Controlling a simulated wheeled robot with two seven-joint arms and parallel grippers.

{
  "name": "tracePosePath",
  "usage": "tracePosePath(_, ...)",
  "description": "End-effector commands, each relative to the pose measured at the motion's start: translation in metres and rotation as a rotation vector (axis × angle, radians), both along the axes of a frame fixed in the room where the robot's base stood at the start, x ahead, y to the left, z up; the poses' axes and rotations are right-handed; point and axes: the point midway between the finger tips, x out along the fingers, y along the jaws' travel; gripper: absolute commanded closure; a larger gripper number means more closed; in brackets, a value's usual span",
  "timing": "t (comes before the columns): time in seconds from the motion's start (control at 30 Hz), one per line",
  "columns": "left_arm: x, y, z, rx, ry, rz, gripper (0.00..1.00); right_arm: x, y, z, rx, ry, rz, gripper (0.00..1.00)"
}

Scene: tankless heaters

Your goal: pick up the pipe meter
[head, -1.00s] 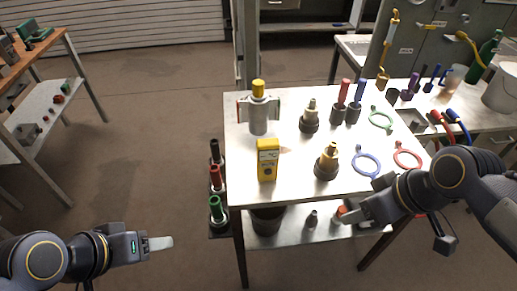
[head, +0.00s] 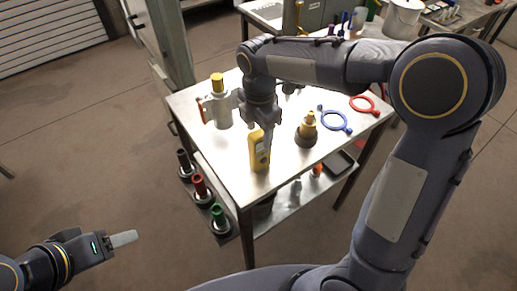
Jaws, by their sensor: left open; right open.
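The pipe meter, taken to be the yellow handheld box with a dark dial (head: 257,157), stands upright near the front edge of the metal table (head: 205,133). My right gripper (head: 268,128) points down over the table at the meter's upper right side. It is open, and its fingers overlap the meter's top edge in the picture; I cannot tell whether they touch it. My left gripper (head: 122,239) is open and empty, low at the left over the floor, well away from the table.
A grey canister with a yellow cap (head: 217,108) stands behind the meter. A brass-topped fitting (head: 307,130) is to its right, with a blue ring (head: 334,121) and a red ring (head: 364,104) beyond. Red (head: 200,187) and green (head: 219,216) handled tools stand at the table's left side.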

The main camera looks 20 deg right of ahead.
Motion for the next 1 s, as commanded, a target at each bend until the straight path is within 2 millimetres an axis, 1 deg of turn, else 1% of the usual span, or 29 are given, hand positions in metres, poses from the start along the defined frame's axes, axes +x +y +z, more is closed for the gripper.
tracePosePath(0.1, 0.0, 0.0, 0.005, 0.0, 0.0, 0.0, 0.44, 0.003, -0.003, -0.018, -0.002, 0.006, -0.001, 0.44)
tracePosePath(0.23, 0.0, 0.0, 0.005, 0.0, 0.0, 0.0, 0.44, 0.004, -0.004, -0.035, -0.001, 0.003, -0.001, 0.44)
tracePosePath(0.33, 0.0, 0.0, 0.005, 0.0, 0.0, 0.0, 0.44, 0.004, -0.004, -0.041, 0.0, 0.0, -0.002, 0.44)
tracePosePath(0.53, 0.0, 0.0, 0.005, 0.0, 0.0, 0.0, 0.44, 0.004, -0.004, -0.041, 0.0, -0.001, -0.002, 0.44)
tracePosePath(0.57, 0.0, 0.0, 0.005, 0.0, 0.0, 0.0, 0.44, 0.004, -0.004, -0.041, 0.0, -0.001, -0.002, 0.46)
tracePosePath(0.93, 0.0, 0.0, 0.005, 0.0, 0.0, 0.0, 0.44, 0.004, -0.004, -0.041, 0.0, -0.001, -0.003, 0.95)
tracePosePath(0.97, 0.0, 0.0, 0.005, 0.0, 0.0, 0.0, 0.44, 0.004, -0.004, -0.041, 0.0, -0.001, -0.003, 0.98)
tracePosePath(1.0, 0.0, 0.0, 0.005, 0.0, 0.0, 0.0, 0.44, 0.004, -0.004, -0.04, 0.001, -0.002, -0.003, 0.98)
